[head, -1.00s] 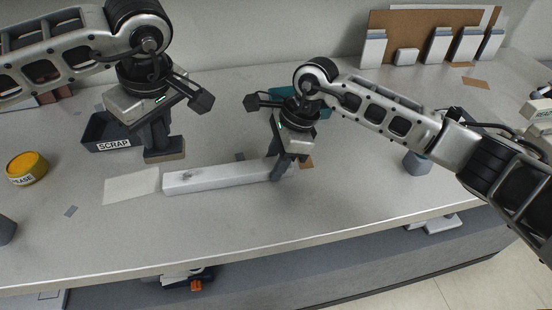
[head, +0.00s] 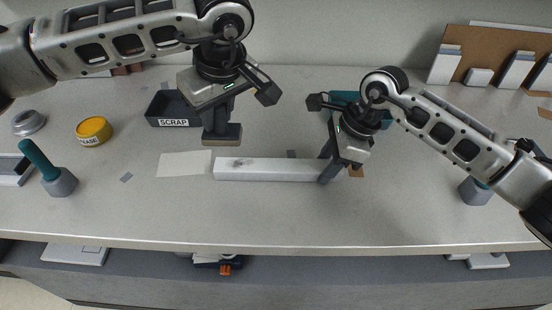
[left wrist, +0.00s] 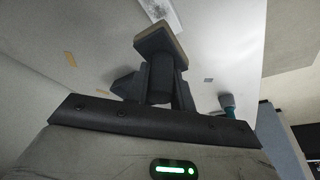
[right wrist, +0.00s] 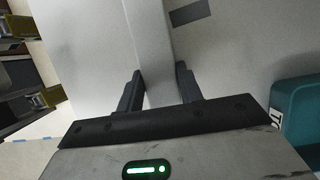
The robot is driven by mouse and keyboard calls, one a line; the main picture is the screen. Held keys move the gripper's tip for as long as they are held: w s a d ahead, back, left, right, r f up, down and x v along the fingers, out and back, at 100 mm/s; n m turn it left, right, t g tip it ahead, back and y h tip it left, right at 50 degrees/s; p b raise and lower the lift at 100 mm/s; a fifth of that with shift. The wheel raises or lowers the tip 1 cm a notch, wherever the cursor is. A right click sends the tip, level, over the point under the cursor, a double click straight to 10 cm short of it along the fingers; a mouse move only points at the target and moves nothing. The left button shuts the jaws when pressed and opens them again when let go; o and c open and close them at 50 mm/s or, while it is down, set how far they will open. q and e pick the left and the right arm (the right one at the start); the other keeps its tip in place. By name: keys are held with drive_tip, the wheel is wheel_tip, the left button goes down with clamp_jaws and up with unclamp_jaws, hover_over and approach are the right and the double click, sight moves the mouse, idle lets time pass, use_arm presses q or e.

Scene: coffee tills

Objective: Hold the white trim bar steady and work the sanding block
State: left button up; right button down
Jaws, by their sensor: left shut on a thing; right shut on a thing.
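The white trim bar (head: 268,170) lies on the bench, with a grey smudge near its left end. My right gripper (head: 331,170) is shut on its right end; in the right wrist view the bar (right wrist: 148,35) runs between the fingers. My left gripper (head: 218,120) is shut on the dark sanding block (head: 221,137), which has a tan underside. The block is just behind the bar's left end in the head view, with a gap between them; its height above the bench is unclear. The left wrist view shows the block (left wrist: 160,43) and part of the bar beyond.
A pale sheet (head: 184,163) lies left of the bar. The SCRAP bin (head: 172,122) stands behind it, with a yellow tin (head: 93,131) and a teal-handled tool (head: 47,170) further left. A teal container (head: 345,98) is behind my right gripper. The bench front is clear.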

sight(218, 137)
use_arm(q)
drive_tip(key=shift+f, duration=0.15)
idle(0.4)
drive_tip(key=shift+s+d+x, duration=0.1)
drive_tip(key=shift+s+x, duration=0.1)
drive_tip(key=shift+x, duration=0.65)
drive_tip(key=shift+s+d+x, duration=0.1)
drive_tip(key=shift+s+x, duration=0.05)
drive_tip(key=shift+x, duration=0.65)
drive_tip(key=shift+s+x, duration=0.2)
drive_tip(key=shift+x, duration=0.65)
drive_tip(key=shift+f, duration=1.05)
drive_tip(key=shift+r, duration=0.15)
drive_tip(key=shift+d, duration=0.1)
drive_tip(key=shift+d, duration=0.95)
drive_tip(key=shift+a, duration=0.1)
